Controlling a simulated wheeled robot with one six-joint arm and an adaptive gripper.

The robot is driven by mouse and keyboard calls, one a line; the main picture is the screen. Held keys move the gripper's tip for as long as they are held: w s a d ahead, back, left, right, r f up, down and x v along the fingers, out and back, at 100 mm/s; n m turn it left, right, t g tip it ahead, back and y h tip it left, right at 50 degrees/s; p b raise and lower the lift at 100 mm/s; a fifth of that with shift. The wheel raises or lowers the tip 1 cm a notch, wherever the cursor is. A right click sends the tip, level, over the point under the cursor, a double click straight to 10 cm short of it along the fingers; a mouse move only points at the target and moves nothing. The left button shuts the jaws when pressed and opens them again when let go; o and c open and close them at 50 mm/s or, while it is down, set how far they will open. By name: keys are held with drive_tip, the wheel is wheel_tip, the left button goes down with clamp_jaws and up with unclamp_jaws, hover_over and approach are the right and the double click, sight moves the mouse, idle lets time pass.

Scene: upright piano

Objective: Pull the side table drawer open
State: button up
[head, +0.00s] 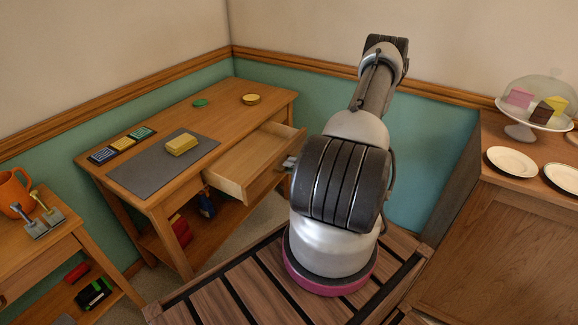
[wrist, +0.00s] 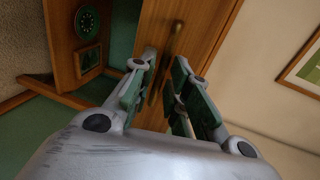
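The wooden side table (head: 222,100) stands in the corner in the head view. Its drawer (head: 248,162) is pulled well out toward me, and its inside looks empty. The grey tip of my gripper (head: 289,162) shows at the drawer's front; my arm hides the rest. In the wrist view the wooden drawer front (wrist: 205,30) runs up the picture with a dark brass bar handle (wrist: 176,32) on it. My gripper (wrist: 166,62) has its fingers apart, one on either side of the handle. I cannot tell whether either finger touches it.
A grey mat (head: 140,175) with a yellow block (head: 181,144) lies on the table top. A smaller table (head: 50,250) with an orange mug (head: 14,192) stands at the left. A cabinet (head: 530,235) with plates and a cake dome (head: 540,100) stands at the right.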

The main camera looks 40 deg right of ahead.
drive_tip(key=v, duration=1)
